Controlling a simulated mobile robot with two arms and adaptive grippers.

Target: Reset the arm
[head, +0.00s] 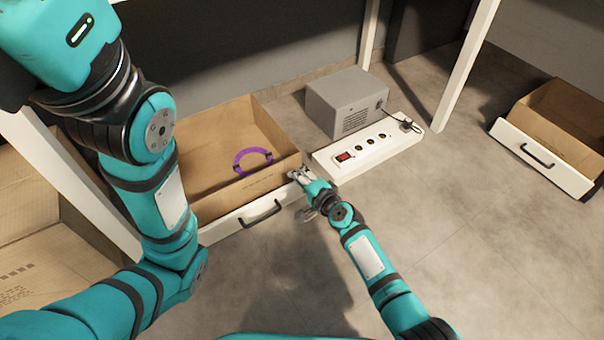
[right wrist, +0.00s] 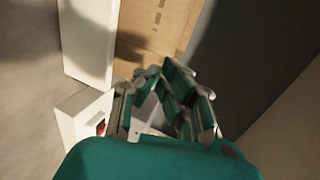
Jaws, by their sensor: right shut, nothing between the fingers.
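My right gripper (head: 300,179) is shut and empty in the head view. It is at the right front corner of a cardboard drawer (head: 228,220) with a white front. In the right wrist view the closed fingers of the right gripper (right wrist: 160,88) show with nothing between them. A purple ring (head: 238,158) is inside the drawer, apart from the gripper. My left arm crosses the left side of the head view and hides part of the drawer. The left gripper is out of view.
A white power strip (head: 330,165) lies just right of the gripper, in front of a grey box (head: 325,115). Another drawer (head: 575,180) stands at the far right, and an open carton (head: 60,255) at the left. White table legs (head: 466,70) stand behind. The floor at right front is clear.

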